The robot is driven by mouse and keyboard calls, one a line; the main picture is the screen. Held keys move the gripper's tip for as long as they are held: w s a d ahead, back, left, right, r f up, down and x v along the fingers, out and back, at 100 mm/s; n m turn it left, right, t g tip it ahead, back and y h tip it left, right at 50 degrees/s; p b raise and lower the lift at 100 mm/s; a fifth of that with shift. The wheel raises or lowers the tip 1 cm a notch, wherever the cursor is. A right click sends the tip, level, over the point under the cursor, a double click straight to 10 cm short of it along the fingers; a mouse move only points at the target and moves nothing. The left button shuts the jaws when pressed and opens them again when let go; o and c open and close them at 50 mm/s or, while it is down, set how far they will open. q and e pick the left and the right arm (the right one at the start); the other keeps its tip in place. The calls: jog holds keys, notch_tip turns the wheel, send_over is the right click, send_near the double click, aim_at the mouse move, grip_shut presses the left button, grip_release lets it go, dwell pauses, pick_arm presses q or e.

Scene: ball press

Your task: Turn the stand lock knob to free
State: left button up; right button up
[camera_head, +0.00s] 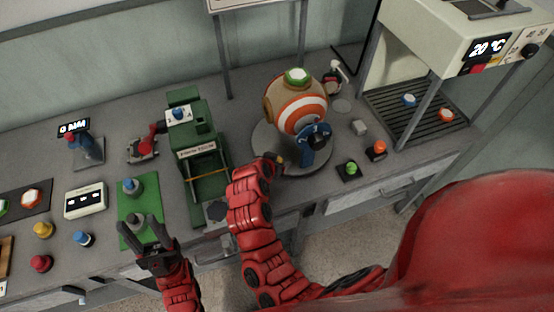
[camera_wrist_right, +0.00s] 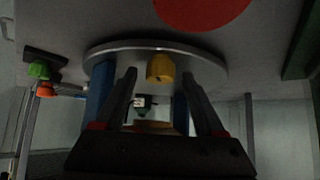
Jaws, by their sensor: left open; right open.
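The orange and white ball (camera_head: 300,108) sits on a round grey stand base (camera_head: 318,168), with a blue numbered dial (camera_head: 316,136) in front. A yellow knob (camera_wrist_right: 160,68) shows at the rim of the round base in the right wrist view. My left gripper (camera_head: 147,226) is open and empty near the green mat (camera_head: 137,207).
A green press frame (camera_head: 196,145) stands left of the ball stand. Green (camera_head: 350,168) and orange (camera_head: 378,149) buttons are to its right. A temperature unit with a rack (camera_head: 420,110) stands at the far right. Several bottles and knobs crowd the left of the bench.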

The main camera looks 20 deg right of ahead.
grip_shut()
dwell(0.4)
